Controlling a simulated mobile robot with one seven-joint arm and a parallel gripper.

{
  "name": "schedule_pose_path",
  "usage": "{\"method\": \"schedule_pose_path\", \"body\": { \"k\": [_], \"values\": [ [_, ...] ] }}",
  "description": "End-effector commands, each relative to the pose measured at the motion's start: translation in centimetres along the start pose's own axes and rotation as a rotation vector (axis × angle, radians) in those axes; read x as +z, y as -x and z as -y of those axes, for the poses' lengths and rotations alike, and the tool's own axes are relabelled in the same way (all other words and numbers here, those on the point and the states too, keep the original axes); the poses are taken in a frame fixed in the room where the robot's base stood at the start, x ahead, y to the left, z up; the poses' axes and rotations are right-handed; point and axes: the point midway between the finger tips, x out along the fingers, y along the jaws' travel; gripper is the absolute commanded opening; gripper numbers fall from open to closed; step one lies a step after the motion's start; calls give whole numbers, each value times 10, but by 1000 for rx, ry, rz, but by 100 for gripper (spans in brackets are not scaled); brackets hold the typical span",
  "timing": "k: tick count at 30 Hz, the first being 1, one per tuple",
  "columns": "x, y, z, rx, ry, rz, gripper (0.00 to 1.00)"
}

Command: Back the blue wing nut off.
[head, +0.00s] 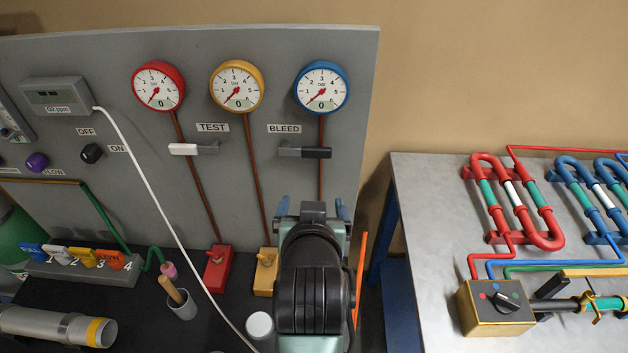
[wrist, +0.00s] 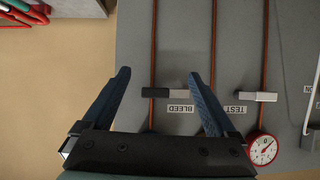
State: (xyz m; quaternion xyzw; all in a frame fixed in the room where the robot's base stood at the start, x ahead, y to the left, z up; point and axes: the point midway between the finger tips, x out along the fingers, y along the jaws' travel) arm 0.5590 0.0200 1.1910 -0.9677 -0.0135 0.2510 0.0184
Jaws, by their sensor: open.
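I do not see a blue wing nut in either view. In the head view, the copper pipe (head: 320,160) below the blue-rimmed gauge (head: 321,87) runs down behind my arm, and its lower end is hidden. My gripper (head: 312,206) is in front of the grey panel, below the black BLEED lever (head: 308,153). In the wrist view my gripper (wrist: 159,75) has its two blue fingers spread, with nothing between them. The BLEED lever (wrist: 168,92) shows beyond the fingers there, and the picture is upside down.
A red block (head: 217,272) and a yellow block (head: 264,279) stand at the panel's foot, left of my arm. A white cable (head: 158,193) hangs across the panel. A grey bench (head: 430,220) with coloured coils and a brass box (head: 490,310) is at the right.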

Motion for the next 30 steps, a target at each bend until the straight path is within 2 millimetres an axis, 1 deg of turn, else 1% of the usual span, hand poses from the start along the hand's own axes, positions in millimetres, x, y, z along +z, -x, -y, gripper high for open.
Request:
{"method": "schedule_pose_path", "body": {
  "k": [3,6,9,15,23,26,27,29,30],
  "values": [
    [-21,4,0,-3,0,-79,92],
    [-37,8,0,-4,0,-133,92],
    [-48,12,0,-4,0,-172,92],
    [-60,17,0,-5,0,-212,92],
    [-61,17,0,-5,0,-214,92],
    [-56,16,1,-2,-2,-208,76],
    [-48,13,2,3,-4,-199,69],
    [-28,7,5,20,-13,-178,58],
    [-9,2,7,38,-21,-160,51]
  ]
}}
